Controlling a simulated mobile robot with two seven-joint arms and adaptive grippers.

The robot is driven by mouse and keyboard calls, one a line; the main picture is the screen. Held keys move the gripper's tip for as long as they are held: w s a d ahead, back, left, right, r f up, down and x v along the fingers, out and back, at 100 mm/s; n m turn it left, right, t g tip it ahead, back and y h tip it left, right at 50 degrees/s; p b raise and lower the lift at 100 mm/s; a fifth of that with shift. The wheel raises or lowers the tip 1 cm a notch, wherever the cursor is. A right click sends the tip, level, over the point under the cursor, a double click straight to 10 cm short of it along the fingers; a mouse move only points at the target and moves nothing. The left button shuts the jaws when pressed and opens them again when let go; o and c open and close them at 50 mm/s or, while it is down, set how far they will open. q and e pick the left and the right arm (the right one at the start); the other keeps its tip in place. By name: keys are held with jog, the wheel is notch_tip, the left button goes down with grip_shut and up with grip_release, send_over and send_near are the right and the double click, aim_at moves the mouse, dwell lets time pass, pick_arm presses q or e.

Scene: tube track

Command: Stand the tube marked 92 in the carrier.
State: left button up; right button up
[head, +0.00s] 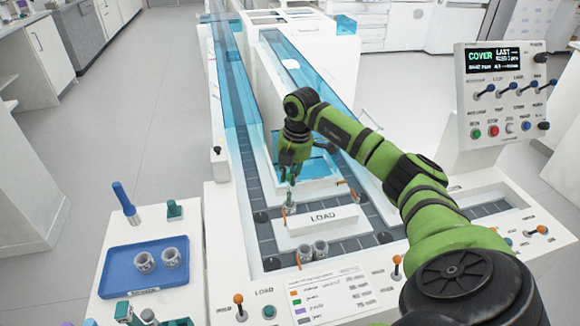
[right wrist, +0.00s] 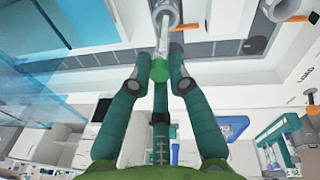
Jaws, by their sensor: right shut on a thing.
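My right gripper (head: 290,172) is shut on a thin clear tube with a green cap (right wrist: 159,71). The tube (right wrist: 163,38) points down toward a grey round carrier (head: 290,208) on the track, behind the white LOAD block. In the right wrist view the tube's lower end overlaps the mouth of that carrier (right wrist: 172,12); I cannot tell how deep it sits. The fingers (right wrist: 159,78) close around the cap end. No number on the tube is readable. My left gripper is not in view.
A blue tray (head: 118,284) at left holds two more. Blue clear covers (head: 228,75) line the far track. A control panel (head: 503,95) stands at right.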

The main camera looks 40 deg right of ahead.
jog(key=shift+f, duration=0.4)
jog(key=shift+f, duration=0.35)
dwell(0.4)
jog(key=o, duration=0.9)
jog(key=r, duration=0.4)
jog(key=s+r, duration=0.1)
jog(key=r, duration=0.7)
jog(key=shift+s+d, duration=0.25)
jog(key=shift+s, duration=0.05)
